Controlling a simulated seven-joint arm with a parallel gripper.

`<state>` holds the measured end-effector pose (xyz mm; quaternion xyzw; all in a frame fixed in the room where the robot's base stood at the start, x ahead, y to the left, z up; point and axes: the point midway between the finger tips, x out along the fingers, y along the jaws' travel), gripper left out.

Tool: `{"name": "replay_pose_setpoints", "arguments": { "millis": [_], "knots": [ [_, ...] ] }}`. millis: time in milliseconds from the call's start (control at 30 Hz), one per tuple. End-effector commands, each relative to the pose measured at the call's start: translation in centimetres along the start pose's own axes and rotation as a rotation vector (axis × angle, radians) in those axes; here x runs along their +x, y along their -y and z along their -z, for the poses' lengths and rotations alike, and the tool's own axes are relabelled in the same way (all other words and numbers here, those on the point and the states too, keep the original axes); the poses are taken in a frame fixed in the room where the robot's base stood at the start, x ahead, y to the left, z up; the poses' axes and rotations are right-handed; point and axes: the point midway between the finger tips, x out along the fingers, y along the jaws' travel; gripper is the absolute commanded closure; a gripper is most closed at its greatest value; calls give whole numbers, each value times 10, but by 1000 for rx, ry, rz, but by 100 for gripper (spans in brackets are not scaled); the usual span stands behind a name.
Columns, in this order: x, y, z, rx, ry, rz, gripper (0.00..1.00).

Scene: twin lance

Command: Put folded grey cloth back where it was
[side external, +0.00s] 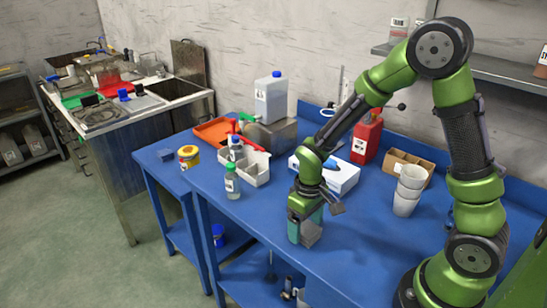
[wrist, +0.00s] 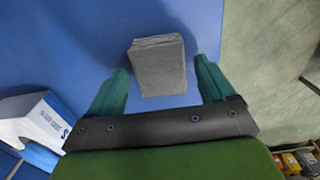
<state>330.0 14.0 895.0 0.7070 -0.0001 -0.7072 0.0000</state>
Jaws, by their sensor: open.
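The folded grey cloth (wrist: 158,66) lies flat on the blue table (wrist: 60,50) in the wrist view, a small layered block near the table's edge. My gripper (wrist: 164,84) is open, with one green finger on each side of the cloth and a visible gap to each. In the side view my gripper (side external: 306,238) points down at the front part of the blue table. The cloth shows there only partly, as a grey patch between the fingers.
A white and blue box (side external: 328,174) stands behind my gripper. White cups (side external: 408,190) and a cardboard divider box are to the right, a red canister (side external: 367,138) behind. A white caddy (side external: 255,166) and a bottle (side external: 232,182) stand left. The table's front edge is close.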

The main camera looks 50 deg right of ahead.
Motion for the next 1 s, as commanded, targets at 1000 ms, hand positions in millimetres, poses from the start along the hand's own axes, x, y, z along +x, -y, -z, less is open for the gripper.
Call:
{"name": "replay_pose_setpoints", "arguments": {
  "millis": [1000],
  "knots": [
    [-178, 7, -34, 134, -237, 87, 17]
  ]
}}
